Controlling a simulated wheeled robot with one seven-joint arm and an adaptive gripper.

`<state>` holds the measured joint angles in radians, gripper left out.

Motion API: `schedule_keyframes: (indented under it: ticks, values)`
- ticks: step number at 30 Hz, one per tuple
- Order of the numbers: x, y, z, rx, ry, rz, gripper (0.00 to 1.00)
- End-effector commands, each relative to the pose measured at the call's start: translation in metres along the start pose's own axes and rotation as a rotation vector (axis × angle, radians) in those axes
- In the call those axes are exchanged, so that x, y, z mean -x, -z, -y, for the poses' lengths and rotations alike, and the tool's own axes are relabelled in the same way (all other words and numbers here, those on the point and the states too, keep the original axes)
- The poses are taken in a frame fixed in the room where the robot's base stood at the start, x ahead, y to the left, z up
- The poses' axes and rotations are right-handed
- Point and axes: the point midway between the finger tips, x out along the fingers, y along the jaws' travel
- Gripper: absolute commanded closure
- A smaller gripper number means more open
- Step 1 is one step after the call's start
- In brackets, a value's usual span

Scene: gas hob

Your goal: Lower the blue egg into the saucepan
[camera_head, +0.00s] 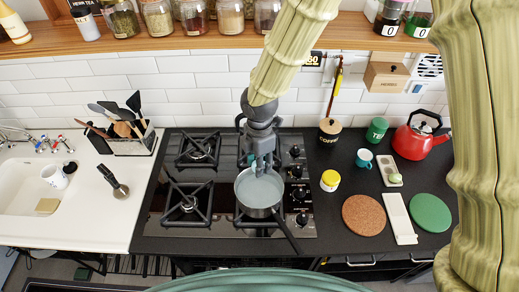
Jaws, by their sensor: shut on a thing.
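The saucepan (243,201) stands on the front right burner of the hob, with pale blue-grey contents and a dark handle pointing to the front right. My gripper (263,172) points down over the back part of the saucepan, its fingertips at or just above the opening. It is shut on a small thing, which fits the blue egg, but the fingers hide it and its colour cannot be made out. I cannot tell whether the fingertips touch the contents.
A pale green egg (395,179) sits in a white holder (387,162) at right. A yellow jar (330,181), teal mug (364,158), cork mat (362,215), green mat (430,212) and red kettle (420,139) stand right of the hob (221,217). The other burners are empty.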

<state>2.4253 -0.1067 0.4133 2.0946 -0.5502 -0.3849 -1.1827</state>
Motion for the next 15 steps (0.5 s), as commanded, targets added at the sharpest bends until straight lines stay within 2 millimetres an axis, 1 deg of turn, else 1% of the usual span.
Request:
schedule_keyframes:
  ticks: [5, 9, 15]
  values:
    - [-0.006, 0.001, 0.002, 0.0, -0.001, 0.001, 0.75]
    - [-0.018, -0.003, -0.007, -0.001, 0.005, -0.004, 0.75]
    - [-0.034, -0.007, -0.013, -0.001, 0.012, -0.008, 0.75]
